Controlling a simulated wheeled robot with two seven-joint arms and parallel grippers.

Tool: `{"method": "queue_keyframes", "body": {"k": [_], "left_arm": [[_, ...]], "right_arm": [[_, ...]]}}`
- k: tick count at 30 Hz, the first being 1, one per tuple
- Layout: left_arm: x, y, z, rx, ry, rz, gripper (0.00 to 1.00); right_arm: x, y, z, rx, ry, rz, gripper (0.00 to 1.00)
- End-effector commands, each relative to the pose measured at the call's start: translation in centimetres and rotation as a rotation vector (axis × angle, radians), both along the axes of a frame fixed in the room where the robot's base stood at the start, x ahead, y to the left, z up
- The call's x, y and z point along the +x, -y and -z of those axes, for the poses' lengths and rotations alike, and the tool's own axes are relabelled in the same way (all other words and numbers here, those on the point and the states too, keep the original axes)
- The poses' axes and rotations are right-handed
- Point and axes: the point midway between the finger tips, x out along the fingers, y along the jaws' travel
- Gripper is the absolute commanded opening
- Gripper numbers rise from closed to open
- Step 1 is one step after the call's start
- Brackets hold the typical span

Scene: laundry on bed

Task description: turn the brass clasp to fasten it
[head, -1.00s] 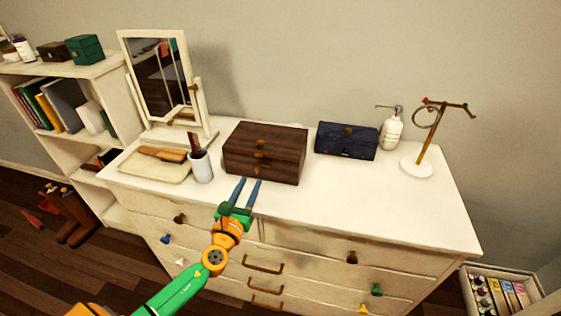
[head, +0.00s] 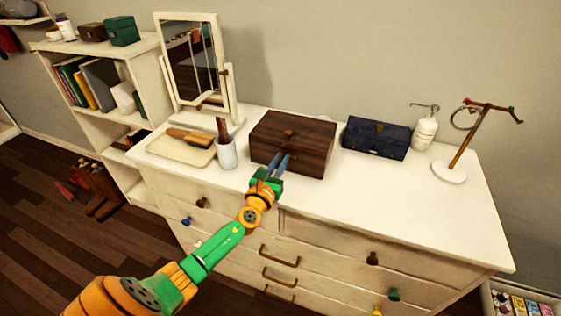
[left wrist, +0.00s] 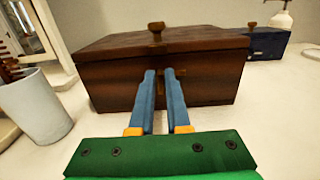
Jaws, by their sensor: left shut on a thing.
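A dark brown wooden box (head: 310,146) with its lid down sits on the white dresser. It also fills the middle of the left wrist view (left wrist: 105,85). A brass knob (head: 289,133) stands on its lid, also in the left wrist view (left wrist: 156,31). My left gripper (head: 278,157) is at the middle of the box's front face. In the left wrist view its blue fingers (left wrist: 160,73) close in on the front, just below the lid seam. My right gripper is not in view.
A white cup (head: 227,153) with a brush and a cream tray (head: 170,152) lie left of the box. A mirror (head: 200,65) stands behind them. A dark blue box (head: 375,138), a dispenser (head: 425,132) and a jewellery stand (head: 450,175) are to the right. The dresser top (head: 400,195) is clear at front right.

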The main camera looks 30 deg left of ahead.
Motion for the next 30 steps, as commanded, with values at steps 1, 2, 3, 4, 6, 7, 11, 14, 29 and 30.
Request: {"method": "queue_keyframes", "body": {"k": [1, 2, 3, 4, 6, 7, 11, 14, 29, 30], "left_arm": [[0.0, 0.0, 0.0, 0.0, 0.0, 0.0, 0.0], [0.0, 0.0, 0.0, -0.001, 0.0, 0.0, 0.0], [0.0, 0.0, 0.0, -0.003, 0.001, 0.0, 0.0], [0.0, 0.0, 0.0, -0.006, 0.001, 0.0, 0.0], [0.0, 0.0, 0.0, -0.018, 0.004, 0.0, 0.0], [0.0, 0.0, 0.1, -0.024, 0.006, 0.0, 0.0], [0.0, 0.0, 0.1, -0.078, 0.019, 0.0, 0.0], [0.0, 0.0, 0.2, -0.142, 0.034, 0.001, 0.0], [-0.1, -0.2, 0.2, -0.594, 0.144, 0.0, 0.0], [-0.1, -0.2, 0.2, -0.632, 0.152, 0.001, 0.0]], "right_arm": [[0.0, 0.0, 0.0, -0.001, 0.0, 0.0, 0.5], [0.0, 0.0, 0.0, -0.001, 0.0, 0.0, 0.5], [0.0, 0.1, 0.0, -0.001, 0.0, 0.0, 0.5], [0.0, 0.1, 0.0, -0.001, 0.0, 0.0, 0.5], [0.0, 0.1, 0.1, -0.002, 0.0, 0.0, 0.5], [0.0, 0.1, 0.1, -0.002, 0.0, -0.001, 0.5], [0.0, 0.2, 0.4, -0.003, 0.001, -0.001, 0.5], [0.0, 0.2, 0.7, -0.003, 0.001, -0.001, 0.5], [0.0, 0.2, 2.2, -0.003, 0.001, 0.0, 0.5], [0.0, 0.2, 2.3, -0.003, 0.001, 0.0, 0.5]]}}
